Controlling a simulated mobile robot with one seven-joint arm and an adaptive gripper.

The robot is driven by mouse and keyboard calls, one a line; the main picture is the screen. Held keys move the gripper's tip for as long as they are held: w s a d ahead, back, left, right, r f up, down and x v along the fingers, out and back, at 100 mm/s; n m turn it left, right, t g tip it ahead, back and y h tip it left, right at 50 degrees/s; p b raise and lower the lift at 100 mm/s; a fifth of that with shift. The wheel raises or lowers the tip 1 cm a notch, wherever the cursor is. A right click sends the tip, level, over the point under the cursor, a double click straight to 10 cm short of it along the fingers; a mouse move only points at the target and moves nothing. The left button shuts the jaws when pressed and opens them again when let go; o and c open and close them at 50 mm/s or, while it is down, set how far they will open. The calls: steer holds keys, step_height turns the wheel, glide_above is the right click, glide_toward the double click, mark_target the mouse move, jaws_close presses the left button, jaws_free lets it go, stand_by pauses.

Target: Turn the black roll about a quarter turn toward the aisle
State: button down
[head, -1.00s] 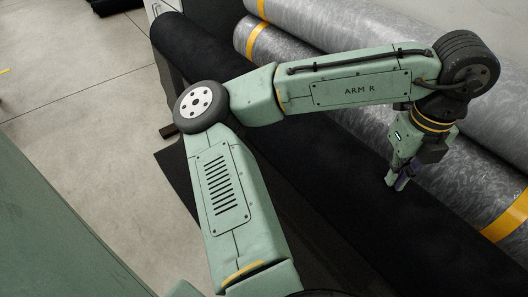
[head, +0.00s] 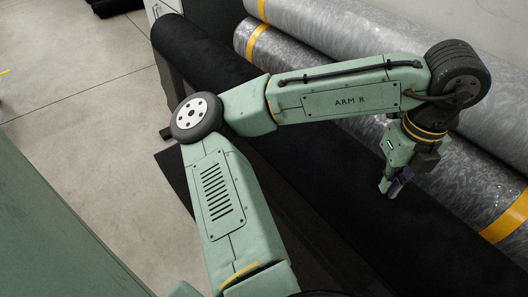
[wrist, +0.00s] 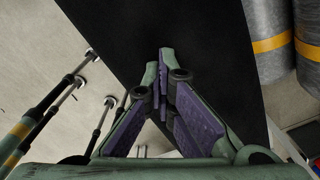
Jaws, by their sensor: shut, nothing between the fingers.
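The black roll (head: 335,165) lies lengthwise from the upper left to the lower right in the head view, partly hidden behind my arm. It also fills the upper middle of the wrist view (wrist: 170,30) as a dark, matt surface. My gripper (head: 388,190) is over the roll's right-hand stretch, fingers pointing down at its upper surface. In the wrist view my gripper (wrist: 163,85) has its purple-padded fingers closed together with nothing between them. The fingertips overlap the roll in the picture; I cannot tell whether they touch it.
Grey mottled rolls (head: 345,60) with yellow bands lie behind the black roll, close alongside it. A dark sheet (head: 180,175) hangs or lies at its near side. Open concrete floor (head: 75,90) is at the left. Metal rods (wrist: 45,115) show at the left in the wrist view.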

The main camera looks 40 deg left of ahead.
mark_target(372, 203)
steer(key=shift+s+f, duration=0.3)
steer(key=shift+s+a, duration=0.25)
steer(key=shift+s, duration=0.45)
steer(key=shift+s+a+f+p, duration=0.2)
steer(key=shift+s+a+p, duration=0.1)
steer(key=shift+s, duration=0.35)
stand_by(0.4)
steer(key=shift+s+a+f, duration=0.15)
steer(key=shift+s+f, duration=0.15)
steer(key=shift+s, duration=0.4)
